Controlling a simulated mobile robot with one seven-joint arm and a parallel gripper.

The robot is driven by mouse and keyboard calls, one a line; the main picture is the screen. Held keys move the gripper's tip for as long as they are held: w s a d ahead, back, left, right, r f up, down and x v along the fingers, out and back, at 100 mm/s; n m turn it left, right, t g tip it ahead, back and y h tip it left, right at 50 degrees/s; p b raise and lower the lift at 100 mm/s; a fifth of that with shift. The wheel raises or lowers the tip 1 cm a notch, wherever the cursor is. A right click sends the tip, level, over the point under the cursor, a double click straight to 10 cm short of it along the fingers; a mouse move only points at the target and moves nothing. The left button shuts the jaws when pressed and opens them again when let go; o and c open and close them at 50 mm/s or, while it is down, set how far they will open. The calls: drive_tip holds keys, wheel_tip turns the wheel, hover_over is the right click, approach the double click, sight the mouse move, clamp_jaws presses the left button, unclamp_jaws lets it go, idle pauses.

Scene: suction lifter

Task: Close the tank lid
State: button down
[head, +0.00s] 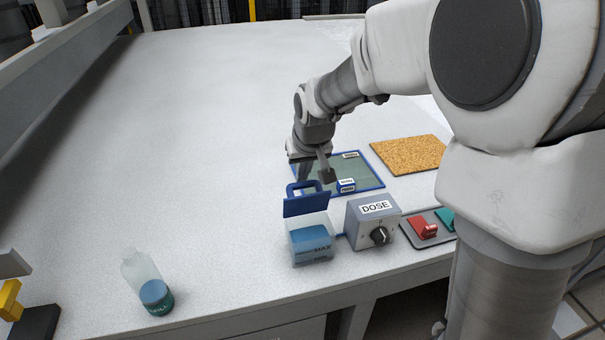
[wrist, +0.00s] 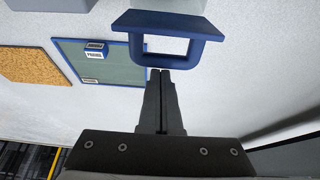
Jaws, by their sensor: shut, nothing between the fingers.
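The tank (head: 312,244) is a clear box with blue contents near the table's front edge. Its blue lid (head: 306,206) stands up, open, along the tank's far side, with a loop handle on top. In the wrist view the lid (wrist: 166,20) and its handle (wrist: 178,66) show at the top centre. My gripper (head: 328,178) is behind the lid, on the far side from the tank's opening. In the wrist view my gripper (wrist: 160,74) is shut and empty, its tips close to the handle. I cannot tell whether they touch it.
A grey DOSE box (head: 372,222) with a dial stands right of the tank. Further right is a panel with a red switch (head: 424,228). A blue-edged green mat (head: 368,172) and a cork mat (head: 408,154) lie behind.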

sight(309, 197)
drive_tip(key=shift+s+t+b, duration=0.15)
drive_tip(key=shift+t+b, duration=0.15)
drive_tip(key=shift+s+d+t+b, duration=0.15)
drive_tip(key=shift+s+t+b, duration=0.35)
drive_tip(key=shift+b, duration=1)
drive_tip(key=s+t+b, duration=0.2)
drive_tip(key=b, duration=0.5)
drive_tip(key=s+f+t+y+b, duration=0.1)
drive_tip(key=s+t+b, duration=0.1)
drive_tip(key=b, duration=0.5)
drive_tip(key=s+d+t+b, duration=0.1)
drive_tip(key=s+t+b, duration=0.1)
drive_tip(key=b, duration=0.4)
drive_tip(key=shift+s+d+f+t+y+b, duration=0.1)
drive_tip(key=shift+s+f+t+y+b, duration=0.2)
drive_tip(key=shift+t, duration=0.5)
drive_tip(key=shift+s+d+f+b, duration=0.1)
drive_tip(key=shift+s+b, duration=0.3)
drive_tip(key=shift+b, duration=0.75)
drive_tip(key=s+b, duration=0.1)
drive_tip(key=s+f+b, duration=0.1)
drive_tip(key=b, duration=0.1)
drive_tip(key=shift+s+d+f, duration=0.15)
drive_tip(key=shift+d+f, duration=0.1)
drive_tip(key=shift+f, duration=0.05)
drive_tip(key=shift+r, duration=0.15)
